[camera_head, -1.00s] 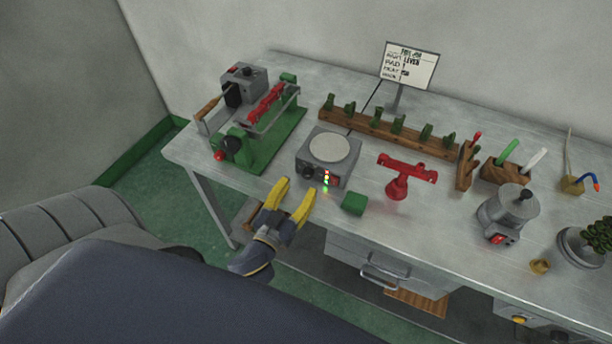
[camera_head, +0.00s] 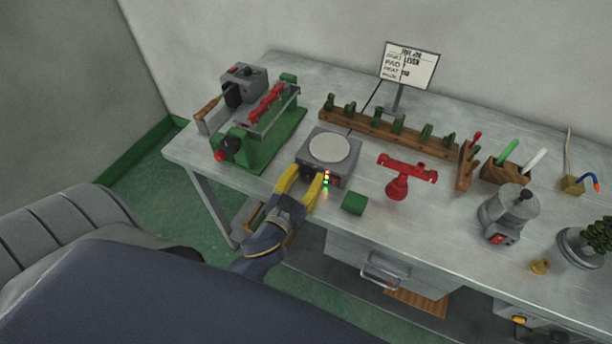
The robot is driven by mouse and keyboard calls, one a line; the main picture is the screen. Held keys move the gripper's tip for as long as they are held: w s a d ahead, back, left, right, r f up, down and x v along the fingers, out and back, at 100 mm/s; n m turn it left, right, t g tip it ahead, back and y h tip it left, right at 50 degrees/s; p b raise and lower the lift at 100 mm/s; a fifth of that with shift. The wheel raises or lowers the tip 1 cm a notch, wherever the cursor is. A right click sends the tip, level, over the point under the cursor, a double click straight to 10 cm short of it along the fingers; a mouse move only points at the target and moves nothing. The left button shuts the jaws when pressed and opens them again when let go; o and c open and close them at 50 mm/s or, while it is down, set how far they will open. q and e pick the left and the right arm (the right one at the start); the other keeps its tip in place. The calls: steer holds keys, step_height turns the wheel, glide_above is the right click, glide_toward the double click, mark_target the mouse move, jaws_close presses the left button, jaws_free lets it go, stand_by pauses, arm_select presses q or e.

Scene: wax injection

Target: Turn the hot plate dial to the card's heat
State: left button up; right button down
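The hot plate (camera_head: 343,144) is a grey box with a pale round top, standing near the table's front edge. Its front face carries small lit red, yellow and green lights (camera_head: 326,181). The dial sits on the left of that front face and is mostly hidden by my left gripper (camera_head: 301,182). The gripper has yellow fingers, spread apart on either side of the dial's place; I cannot tell whether they touch it. The card (camera_head: 409,66) stands on a post at the back, its writing too small to read surely. My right gripper is out of view.
A green block (camera_head: 353,203) lies just right of the gripper, and a red stand (camera_head: 398,186) is beyond it. A green-based machine (camera_head: 262,145) stands to the left. A wooden rack (camera_head: 390,131) runs behind. A grey pot (camera_head: 507,216) stands at the right.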

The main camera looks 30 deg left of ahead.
arm_select(q)
jaws_close()
steer(key=shift+f+m, duration=0.1)
steer(key=shift+m, duration=1.3)
steer(key=shift+o, duration=1)
jaws_free()
steer(key=s, duration=1.2)
steer(key=shift+d, duration=0.4)
steer(key=shift+o, duration=0.2)
